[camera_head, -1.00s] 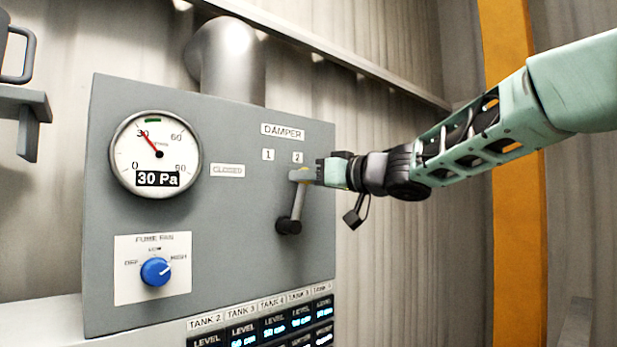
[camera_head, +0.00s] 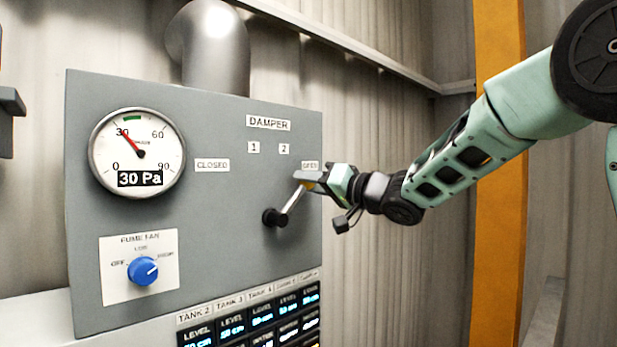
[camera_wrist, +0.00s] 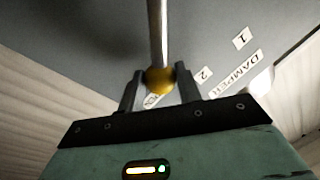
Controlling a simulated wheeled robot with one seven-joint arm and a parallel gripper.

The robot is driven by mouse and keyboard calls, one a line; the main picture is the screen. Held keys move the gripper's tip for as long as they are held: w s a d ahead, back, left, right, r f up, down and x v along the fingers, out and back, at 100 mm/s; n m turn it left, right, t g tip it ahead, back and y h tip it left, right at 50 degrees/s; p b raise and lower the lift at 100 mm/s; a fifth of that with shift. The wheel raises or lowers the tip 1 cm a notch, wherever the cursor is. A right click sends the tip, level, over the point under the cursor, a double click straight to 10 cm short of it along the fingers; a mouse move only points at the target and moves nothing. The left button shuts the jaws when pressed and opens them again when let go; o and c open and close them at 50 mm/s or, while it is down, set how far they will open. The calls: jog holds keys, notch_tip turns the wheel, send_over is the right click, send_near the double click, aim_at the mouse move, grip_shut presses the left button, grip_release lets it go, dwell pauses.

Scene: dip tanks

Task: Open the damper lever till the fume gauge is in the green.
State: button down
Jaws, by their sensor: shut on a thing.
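The damper lever (camera_head: 289,206) tilts up and right from its dark pivot, past the mark 2 and toward the OPEN label (camera_head: 310,165). My gripper (camera_head: 309,186) is shut on its yellow knob. The wrist view shows the knob (camera_wrist: 160,80) between the two fingers, with the metal rod (camera_wrist: 157,32) running away from it. The fume gauge (camera_head: 137,154) is round and white. Its red needle points near 30, just left of the short green band (camera_head: 132,118) at the top. Its readout says 30 Pa.
The grey panel (camera_head: 215,265) also carries a CLOSED label (camera_head: 212,165) and a blue fume fan knob (camera_head: 143,271) pointing toward HIGH. Tank level displays (camera_head: 262,312) sit below. A pipe (camera_head: 216,50) rises behind. An orange post (camera_head: 497,250) stands at the right, behind my arm.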

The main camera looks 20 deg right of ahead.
jog(key=shift+d+f, duration=0.1)
jog(key=shift+f, duration=0.05)
jog(key=c, duration=1)
grip_release()
jog(key=b+v, duration=0.4)
jog(key=v, duration=1.3)
jog(key=shift+s+d+b, duration=0.1)
jog(key=shift+s+b, duration=0.1)
jog(key=shift+b, duration=0.1)
